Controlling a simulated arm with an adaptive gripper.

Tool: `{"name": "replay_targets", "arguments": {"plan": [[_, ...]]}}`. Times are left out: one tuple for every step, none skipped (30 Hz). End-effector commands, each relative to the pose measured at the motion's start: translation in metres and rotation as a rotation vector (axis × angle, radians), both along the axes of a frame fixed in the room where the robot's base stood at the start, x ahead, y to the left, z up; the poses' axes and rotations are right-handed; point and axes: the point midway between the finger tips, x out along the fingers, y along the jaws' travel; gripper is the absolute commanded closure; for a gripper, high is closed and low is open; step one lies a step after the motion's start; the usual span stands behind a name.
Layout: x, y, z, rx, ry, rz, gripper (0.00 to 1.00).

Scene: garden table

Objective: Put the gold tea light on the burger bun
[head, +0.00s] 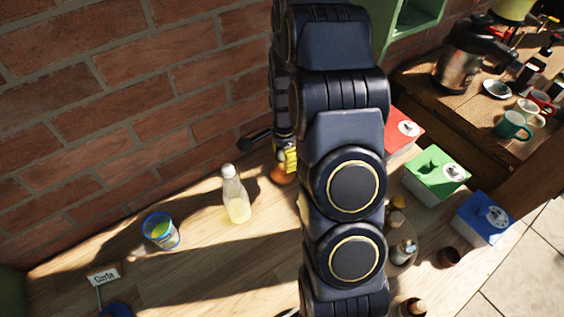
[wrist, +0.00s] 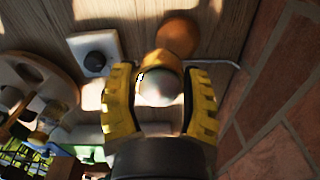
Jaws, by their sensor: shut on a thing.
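In the wrist view, my gripper (wrist: 160,92) has its yellow fingers closed on both sides of a small round thing with a gold rim and pale middle, the gold tea light (wrist: 161,86). A round orange-brown burger bun (wrist: 177,37) lies on the wooden table just beyond it; I cannot tell the height between them. In the head view, the bun (head: 281,175) shows left of my arm, just below my gripper (head: 289,158). My arm hides part of that area, and the tea light cannot be made out there.
A clear bottle (head: 235,197), a blue-rimmed cup (head: 160,231) and a sign (head: 103,275) stand left on the table. Red (head: 404,132), green (head: 434,176) and blue (head: 483,219) boxes stand right. A brick wall (head: 120,100) runs behind. The table's front left is mostly clear.

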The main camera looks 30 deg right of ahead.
Motion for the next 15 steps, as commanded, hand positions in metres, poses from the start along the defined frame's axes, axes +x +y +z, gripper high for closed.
{"name": "replay_targets", "arguments": {"plan": [[0.006, -0.002, -0.009, 0.002, 0.003, 0.001, 0.84], [0.008, -0.004, -0.014, 0.003, 0.004, 0.001, 0.84], [0.012, -0.006, -0.019, 0.003, 0.004, 0.001, 0.84], [0.015, -0.007, -0.022, 0.001, 0.002, 0.001, 0.84], [0.018, -0.008, -0.024, 0.001, 0.000, 0.001, 0.84], [0.020, -0.009, -0.027, 0.001, 0.000, 0.001, 0.84], [0.021, -0.010, -0.028, 0.001, 0.001, 0.001, 0.84], [0.022, -0.010, -0.030, 0.001, 0.002, 0.001, 0.84], [0.023, -0.011, -0.032, 0.001, 0.002, 0.002, 0.84], [0.023, -0.011, -0.033, 0.001, 0.003, 0.002, 0.84], [0.024, -0.011, -0.034, 0.001, 0.003, 0.002, 0.84], [0.025, -0.012, -0.036, 0.001, 0.003, 0.002, 0.84], [0.027, -0.013, -0.037, 0.001, 0.003, 0.002, 0.84], [0.028, -0.013, -0.040, 0.001, 0.003, 0.002, 0.84], [0.028, -0.013, -0.045, 0.001, 0.003, 0.002, 0.84]]}}
